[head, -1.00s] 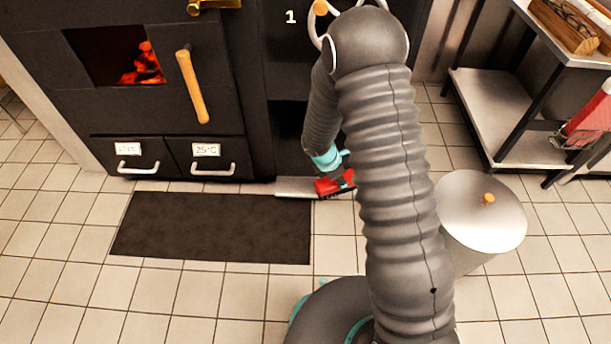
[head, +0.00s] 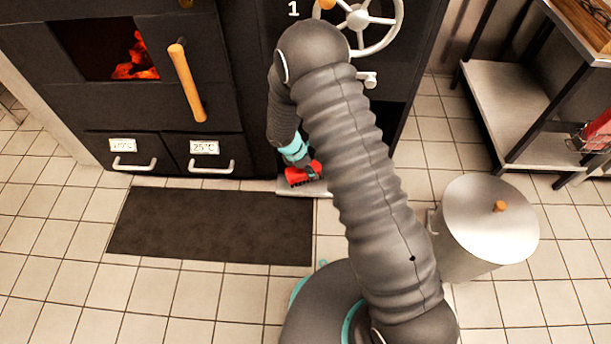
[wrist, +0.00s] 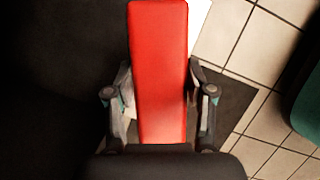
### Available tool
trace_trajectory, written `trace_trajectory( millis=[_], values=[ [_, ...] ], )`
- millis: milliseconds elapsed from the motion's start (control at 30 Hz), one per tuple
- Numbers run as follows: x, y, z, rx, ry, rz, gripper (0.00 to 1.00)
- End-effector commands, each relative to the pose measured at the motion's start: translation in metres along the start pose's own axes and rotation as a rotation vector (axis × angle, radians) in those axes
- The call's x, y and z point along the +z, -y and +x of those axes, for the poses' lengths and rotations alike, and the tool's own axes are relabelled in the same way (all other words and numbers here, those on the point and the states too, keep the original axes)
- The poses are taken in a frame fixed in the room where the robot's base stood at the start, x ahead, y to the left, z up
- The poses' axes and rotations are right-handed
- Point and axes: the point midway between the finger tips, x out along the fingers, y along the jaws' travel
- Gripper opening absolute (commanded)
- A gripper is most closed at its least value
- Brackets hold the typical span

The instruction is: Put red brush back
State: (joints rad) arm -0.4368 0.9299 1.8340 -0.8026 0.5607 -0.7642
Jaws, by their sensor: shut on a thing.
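The red brush (head: 303,174) is in my gripper (head: 300,166), low in front of the dark stove, just above or at a flat light metal plate (head: 318,190) on the floor. I cannot tell whether the brush touches the plate. In the wrist view the brush's red body (wrist: 160,70) runs lengthwise between the two fingers of my gripper (wrist: 160,105), which are shut on it from both sides. The brush's underside is hidden in the wrist view, and my arm hides part of the area to its right in the head view.
A dark mat (head: 210,228) lies on the tiles left of the plate. A metal bin with a lid (head: 490,220) stands at the right. A steel shelf rack (head: 515,110) is behind it. Drawers with handles (head: 212,166) and a handwheel (head: 362,20) are on the stove front.

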Motion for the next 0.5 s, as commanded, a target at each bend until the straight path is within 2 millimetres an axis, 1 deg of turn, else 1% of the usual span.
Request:
trace_trajectory(
  millis=[33,100,267,500],
  values=[
    [-0.007,-0.004,0.002,0.001,0.000,-0.002,0.21],
    [-0.013,-0.006,0.002,0.001,0.001,-0.002,0.21],
    [-0.018,-0.008,0.007,0.000,0.001,-0.002,0.21],
    [-0.030,-0.007,0.035,-0.001,0.001,-0.003,0.21]
  ],
)
